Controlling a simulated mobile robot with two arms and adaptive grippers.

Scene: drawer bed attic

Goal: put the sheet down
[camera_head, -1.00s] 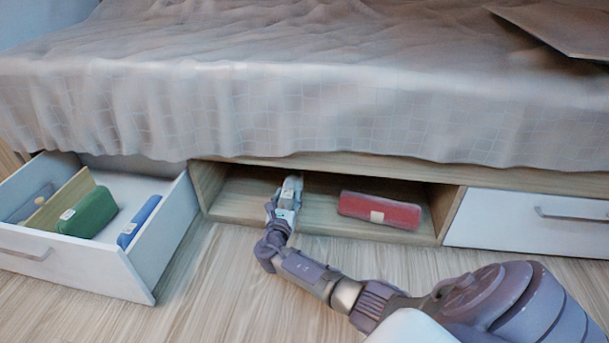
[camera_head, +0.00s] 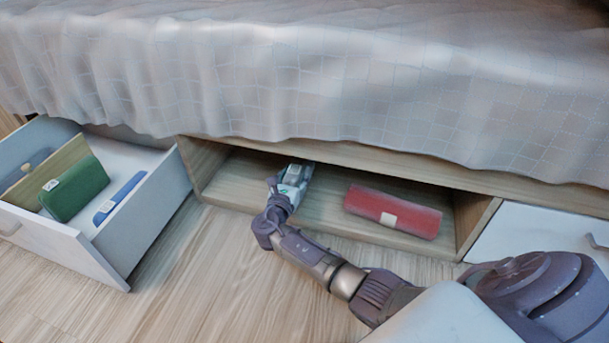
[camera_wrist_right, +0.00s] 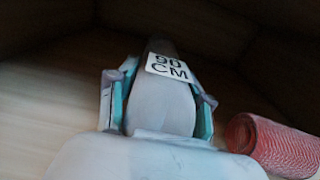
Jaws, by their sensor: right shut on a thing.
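A rolled grey sheet (camera_wrist_right: 165,100) with a white "90 CM" label (camera_wrist_right: 170,66) lies between the fingers of my right gripper (camera_wrist_right: 158,105) in the right wrist view. In the head view my right gripper (camera_head: 294,183) reaches into the open compartment (camera_head: 325,208) under the bed, left of a red roll. The gripper is shut on the grey sheet, which the hand mostly hides in the head view. I cannot tell whether the sheet touches the compartment floor. My left gripper is not in view.
A red roll (camera_head: 392,211) lies in the same compartment and shows at the right of the wrist view (camera_wrist_right: 268,145). An open drawer (camera_head: 160,205) at left holds a green roll (camera_head: 75,190) and a blue item (camera_head: 120,198). The bed cover (camera_head: 300,85) hangs above.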

